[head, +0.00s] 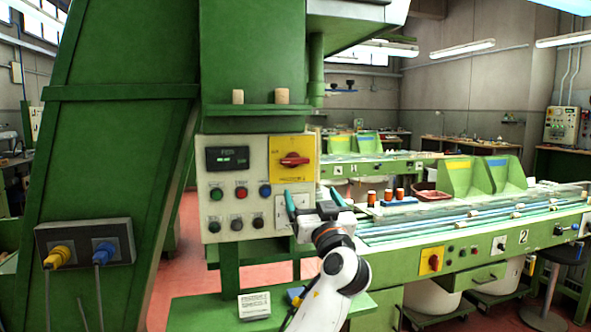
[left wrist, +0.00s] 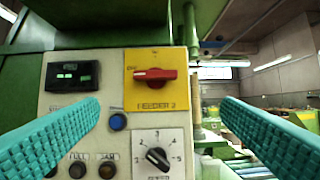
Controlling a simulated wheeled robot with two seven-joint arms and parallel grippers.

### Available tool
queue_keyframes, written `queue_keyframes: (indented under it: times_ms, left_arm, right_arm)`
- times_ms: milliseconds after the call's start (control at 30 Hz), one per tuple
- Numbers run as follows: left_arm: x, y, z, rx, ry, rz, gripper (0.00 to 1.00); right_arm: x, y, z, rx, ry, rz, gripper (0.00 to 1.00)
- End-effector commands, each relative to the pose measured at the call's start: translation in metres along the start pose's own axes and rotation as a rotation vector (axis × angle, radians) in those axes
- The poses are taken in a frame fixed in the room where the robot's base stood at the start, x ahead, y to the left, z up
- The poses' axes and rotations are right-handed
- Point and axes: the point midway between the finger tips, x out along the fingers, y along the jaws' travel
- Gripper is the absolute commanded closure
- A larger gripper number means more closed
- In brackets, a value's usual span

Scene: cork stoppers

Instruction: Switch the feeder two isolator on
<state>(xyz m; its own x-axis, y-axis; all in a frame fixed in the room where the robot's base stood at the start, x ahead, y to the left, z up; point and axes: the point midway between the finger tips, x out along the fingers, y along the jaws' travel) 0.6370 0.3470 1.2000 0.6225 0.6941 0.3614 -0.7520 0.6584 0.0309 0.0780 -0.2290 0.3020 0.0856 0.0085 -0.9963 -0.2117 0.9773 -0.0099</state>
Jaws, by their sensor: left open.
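The feeder two isolator is a red rotary handle (head: 294,160) on a yellow plate at the upper right of the control panel (head: 238,222). In the left wrist view the handle (left wrist: 155,74) lies horizontal above the lettering "FEEDER 2". My left gripper (head: 313,198) is open and empty, its teal fingers below the isolator in the head view, in front of the panel's lower right. In the left wrist view the fingers (left wrist: 160,108) stand wide apart, with the handle between and above their tips, untouched. My right gripper is not in view.
The panel also has a dark display (head: 228,158), several push buttons and a numbered selector dial (left wrist: 157,157) below the isolator. Another red switch on yellow (head: 434,262) sits on the conveyor bench.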

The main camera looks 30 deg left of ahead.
Motion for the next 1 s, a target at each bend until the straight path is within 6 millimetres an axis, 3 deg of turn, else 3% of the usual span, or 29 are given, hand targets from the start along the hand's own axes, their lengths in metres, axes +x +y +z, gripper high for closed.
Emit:
queue_keyframes:
  times_ms: [67,167,700,1000]
  left_arm:
    - [0.003,0.007,0.013,-0.024,-0.021,0.023,0.13]
    - [0.012,0.009,0.018,-0.027,-0.026,0.030,0.13]
    - [0.107,0.011,0.019,-0.024,-0.023,0.026,0.13]
    - [0.120,0.011,0.017,-0.026,-0.023,0.024,0.13]
  right_arm:
    - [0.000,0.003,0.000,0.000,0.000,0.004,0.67]
    - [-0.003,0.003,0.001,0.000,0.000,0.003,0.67]
    - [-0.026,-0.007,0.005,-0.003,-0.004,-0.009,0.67]
    - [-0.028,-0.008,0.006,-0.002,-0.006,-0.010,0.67]
